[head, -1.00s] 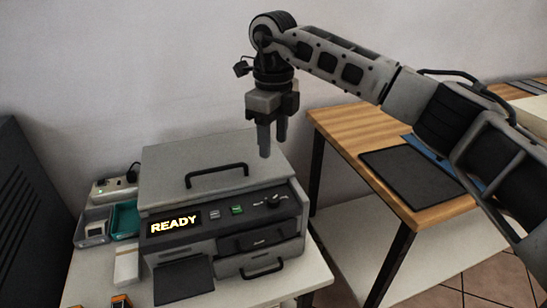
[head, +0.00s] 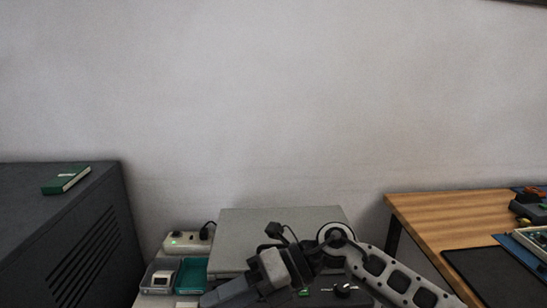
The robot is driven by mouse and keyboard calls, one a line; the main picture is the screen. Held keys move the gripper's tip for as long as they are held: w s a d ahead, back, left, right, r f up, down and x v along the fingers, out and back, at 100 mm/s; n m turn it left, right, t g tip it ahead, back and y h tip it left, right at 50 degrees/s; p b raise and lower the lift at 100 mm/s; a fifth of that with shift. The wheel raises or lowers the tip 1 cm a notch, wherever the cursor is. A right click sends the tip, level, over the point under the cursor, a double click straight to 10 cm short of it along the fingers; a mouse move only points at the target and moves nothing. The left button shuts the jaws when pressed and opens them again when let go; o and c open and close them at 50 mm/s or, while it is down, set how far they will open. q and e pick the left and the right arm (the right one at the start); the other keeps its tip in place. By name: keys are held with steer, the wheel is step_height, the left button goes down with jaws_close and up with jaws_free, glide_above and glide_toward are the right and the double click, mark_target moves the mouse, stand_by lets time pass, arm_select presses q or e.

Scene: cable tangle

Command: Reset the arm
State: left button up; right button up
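My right arm comes in from the lower right, and its gripper (head: 222,293) is low in the head view, in front of the grey machine (head: 275,226). The gripper points down and to the left. Its fingers overlap in this view, so I cannot tell whether they are apart, and nothing held can be made out. The arm hides most of the machine's front, including its display. My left arm and gripper are not in view.
A power strip (head: 187,242) with a plug and a teal tray (head: 192,275) are left of the machine. A wooden table (head: 450,213) with a black mat (head: 490,278) is at right.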

step_height(320, 180, up, 3)
steer(key=s+a+m+t+y, duration=0.2)
steer(key=m+t+y, duration=0.2)
steer(key=m+y, duration=0.3)
steer(key=d+f+m+t+h, duration=0.6)
steer(key=d+m+t+h, duration=0.15)
steer(key=m, duration=0.75)
steer(key=d+f+m+t+h, duration=0.65)
steer(key=d+m+t, duration=0.25)
steer(key=m, duration=0.5)
steer(key=s+d+f+m+g+h, duration=0.1)
steer(key=s+d+f+m+g, duration=0.2)
steer(key=s+f, duration=0.2)
steer(key=s+d+f+m+g+h+p, duration=0.1)
steer(key=s+d+f+m+g+h, duration=0.1)
steer(key=s+f, duration=0.3)
steer(key=shift+s+d+f+m+g, duration=0.3)
steer(key=shift+d+m+g, duration=0.1)
steer(key=shift+m+g, duration=0.1)
